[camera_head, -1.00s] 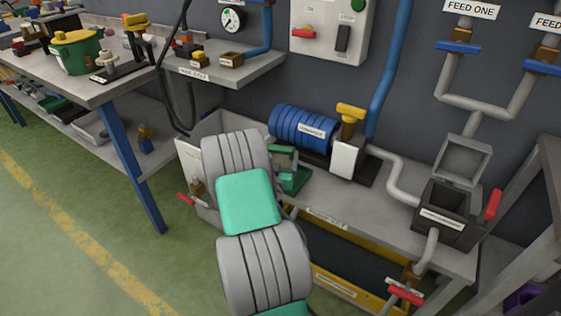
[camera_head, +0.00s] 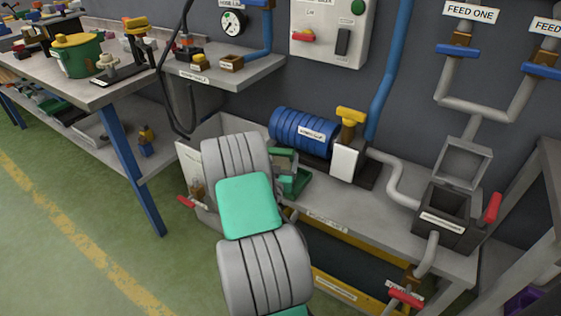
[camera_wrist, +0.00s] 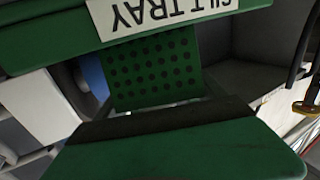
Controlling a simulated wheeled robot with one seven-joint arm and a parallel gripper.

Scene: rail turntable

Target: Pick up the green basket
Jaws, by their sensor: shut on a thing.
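The green basket (camera_head: 293,180) shows in the head view as a dark green open shape beside the far side of my arm, over the bench's left part. In the wrist view it fills most of the picture, close to the camera, with a perforated green panel (camera_wrist: 155,72) between dark green walls. An upside-down label reading SILT TRAY (camera_wrist: 165,12) is on the upper green part. My gripper is at the basket, closed on it; my arm hides much of the hold in the head view, and the fingertips do not stand out clearly in the wrist view.
A pale open box (camera_head: 190,165) stands left of my arm. A blue ribbed cylinder (camera_head: 300,128) and a yellow-topped valve (camera_head: 350,118) stand behind the basket. A dark open box with a raised lid (camera_head: 445,212) is at right. The floor at left is clear.

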